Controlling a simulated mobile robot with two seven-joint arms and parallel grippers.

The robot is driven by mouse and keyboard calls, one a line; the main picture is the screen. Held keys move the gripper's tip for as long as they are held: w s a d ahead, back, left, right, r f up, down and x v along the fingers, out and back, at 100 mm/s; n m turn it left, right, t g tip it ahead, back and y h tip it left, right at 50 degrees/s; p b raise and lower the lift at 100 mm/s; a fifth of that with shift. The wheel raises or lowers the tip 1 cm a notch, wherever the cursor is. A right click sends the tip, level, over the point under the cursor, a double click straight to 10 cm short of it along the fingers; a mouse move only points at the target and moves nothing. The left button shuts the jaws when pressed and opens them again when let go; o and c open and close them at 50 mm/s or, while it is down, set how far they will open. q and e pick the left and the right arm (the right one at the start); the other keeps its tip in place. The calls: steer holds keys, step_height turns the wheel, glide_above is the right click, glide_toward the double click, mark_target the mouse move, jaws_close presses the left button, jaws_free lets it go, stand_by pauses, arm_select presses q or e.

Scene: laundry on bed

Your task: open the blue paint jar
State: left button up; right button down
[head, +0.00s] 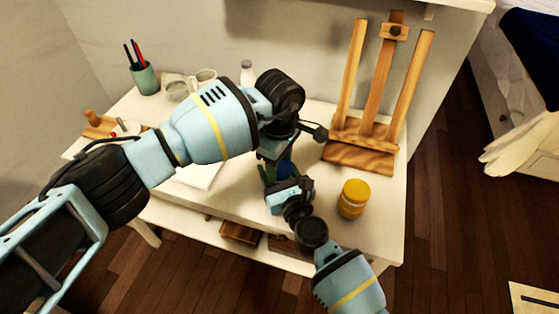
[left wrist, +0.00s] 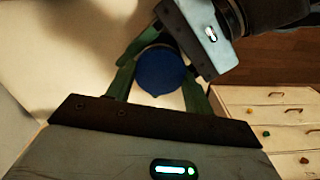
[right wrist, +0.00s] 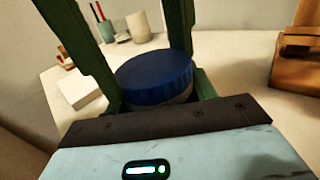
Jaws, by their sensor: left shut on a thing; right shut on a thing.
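The blue paint jar (head: 286,168) stands on the white desk, mostly hidden by my grippers in the head view. Its round blue lid shows in the left wrist view (left wrist: 160,72) and in the right wrist view (right wrist: 155,76), with a little pale jar body under it. The lid sits on the jar. My left gripper (head: 277,160) comes from above, with its green fingers on two sides of the lid, shut on it. My right gripper (head: 284,182) comes in low from the front, shut on the jar's body. The exact finger contacts are partly hidden.
A yellow jar (head: 353,199) stands to the right on the desk (head: 385,225). A wooden easel (head: 375,100) stands behind it. A green pen cup (head: 144,78), pale cups (head: 176,91) and a white bottle (head: 247,72) are at the back left.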

arm_select(q)
steer(key=o, duration=1.1)
steer(key=shift+c, duration=0.2)
steer(key=shift+r, duration=2.3)
steer(key=shift+r+m, duration=1.1)
steer(key=shift+r, duration=0.65)
steer(key=shift+f, duration=4.05)
steer(key=c, duration=1)
steer(key=shift+n, duration=1.7)
